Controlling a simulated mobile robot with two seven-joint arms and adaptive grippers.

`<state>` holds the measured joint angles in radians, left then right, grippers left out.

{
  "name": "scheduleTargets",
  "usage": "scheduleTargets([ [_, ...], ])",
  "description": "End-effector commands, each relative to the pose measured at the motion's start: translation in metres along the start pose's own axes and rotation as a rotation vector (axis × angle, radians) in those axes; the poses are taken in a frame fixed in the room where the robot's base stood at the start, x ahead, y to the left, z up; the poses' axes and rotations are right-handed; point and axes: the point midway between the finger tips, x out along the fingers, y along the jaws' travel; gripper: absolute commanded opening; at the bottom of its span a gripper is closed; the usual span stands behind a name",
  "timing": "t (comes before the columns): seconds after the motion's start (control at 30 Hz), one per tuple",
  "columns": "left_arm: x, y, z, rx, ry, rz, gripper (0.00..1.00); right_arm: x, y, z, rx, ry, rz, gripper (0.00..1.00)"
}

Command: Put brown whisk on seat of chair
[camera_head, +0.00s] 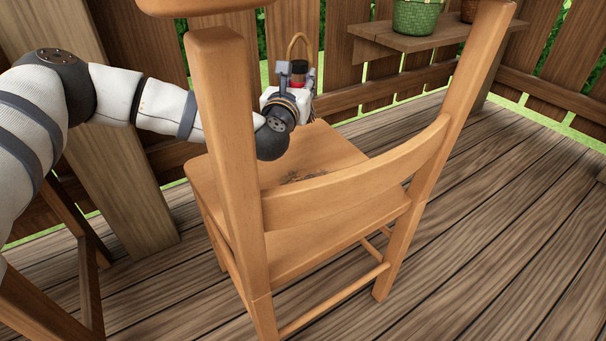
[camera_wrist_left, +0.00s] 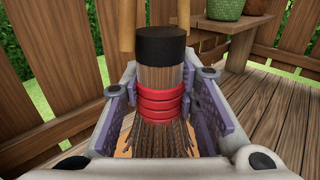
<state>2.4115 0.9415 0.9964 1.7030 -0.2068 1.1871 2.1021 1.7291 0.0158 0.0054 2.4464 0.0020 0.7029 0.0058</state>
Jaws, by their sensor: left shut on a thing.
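The brown whisk (camera_wrist_left: 160,75) has a black cap, red bands and brown bristles pointing down in the left wrist view. In the head view its dark and red upper part (camera_head: 299,72) shows, with a tan loop rising above it. My left gripper (camera_head: 290,98) is shut on the whisk at its red bands; its pads (camera_wrist_left: 162,105) show either side. The wooden chair's seat (camera_head: 335,152) lies below the gripper, seen past the chair back. Whether the bristles touch the seat is hidden. My right gripper is not in view.
The chair's backrest slat (camera_head: 365,170) and left post (camera_head: 225,150) stand between the head camera and the seat. A wooden shelf (camera_head: 385,45) at the back holds a green basket (camera_head: 416,17). A wooden fence encloses the deck. Deck boards (camera_head: 500,210) at right are clear.

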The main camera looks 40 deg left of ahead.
Motion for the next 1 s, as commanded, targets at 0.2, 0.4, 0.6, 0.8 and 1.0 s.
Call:
scheduleTargets([
  [0.2,0.000,0.000,-0.050,0.004,0.005,-0.001,0.00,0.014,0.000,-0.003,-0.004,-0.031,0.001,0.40],
  [0.4,-0.001,-0.001,-0.090,0.005,0.007,-0.002,0.00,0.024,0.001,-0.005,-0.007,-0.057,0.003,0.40],
  [0.6,-0.001,0.000,-0.095,0.001,0.001,-0.002,0.00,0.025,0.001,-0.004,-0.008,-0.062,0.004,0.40],
  [0.8,-0.001,0.000,-0.099,0.001,0.002,-0.002,0.00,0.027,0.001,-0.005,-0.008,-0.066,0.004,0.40],
  [1.0,-0.001,0.000,-0.099,0.001,0.002,-0.002,0.48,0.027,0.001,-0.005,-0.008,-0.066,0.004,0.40],
])
